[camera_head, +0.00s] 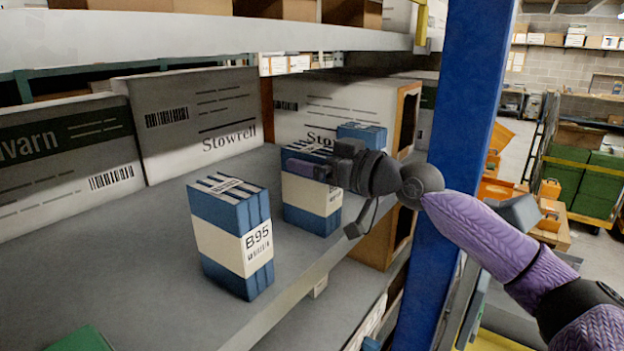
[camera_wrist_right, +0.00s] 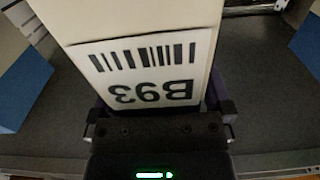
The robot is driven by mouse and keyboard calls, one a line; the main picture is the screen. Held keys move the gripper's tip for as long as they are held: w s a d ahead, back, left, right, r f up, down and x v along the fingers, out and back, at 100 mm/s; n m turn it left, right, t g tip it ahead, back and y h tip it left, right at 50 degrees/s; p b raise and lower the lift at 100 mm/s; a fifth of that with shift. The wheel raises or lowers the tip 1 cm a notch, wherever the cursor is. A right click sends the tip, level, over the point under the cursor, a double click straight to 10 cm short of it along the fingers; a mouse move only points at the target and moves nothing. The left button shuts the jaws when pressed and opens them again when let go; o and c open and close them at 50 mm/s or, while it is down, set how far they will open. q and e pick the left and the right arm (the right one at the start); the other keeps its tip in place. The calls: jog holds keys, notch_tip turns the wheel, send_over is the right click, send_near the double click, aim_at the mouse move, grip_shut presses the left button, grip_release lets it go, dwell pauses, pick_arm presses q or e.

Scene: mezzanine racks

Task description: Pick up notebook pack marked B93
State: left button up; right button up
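The notebook pack marked B93 (camera_head: 312,193) is blue with a white band and stands upright on the grey shelf (camera_head: 130,260), in the middle of the head view. Its label (camera_wrist_right: 145,72) fills the right wrist view, upside down and close. My right gripper (camera_head: 305,167) is at the upper part of this pack, with a purple finger across its near side. In the right wrist view the fingers (camera_wrist_right: 155,106) flank the pack; I cannot tell whether they press on it. My left gripper is not in view.
A similar pack marked B95 (camera_head: 231,237) stands nearer, to the left. Another blue pack (camera_head: 362,133) is behind. Large cartons (camera_head: 190,118) line the back. A blue rack post (camera_head: 460,150) rises at right, and an upper shelf (camera_head: 200,38) runs overhead. The front-left shelf is mostly clear.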

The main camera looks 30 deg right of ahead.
grip_shut()
jog(key=shift+r, duration=0.15)
dwell(0.4)
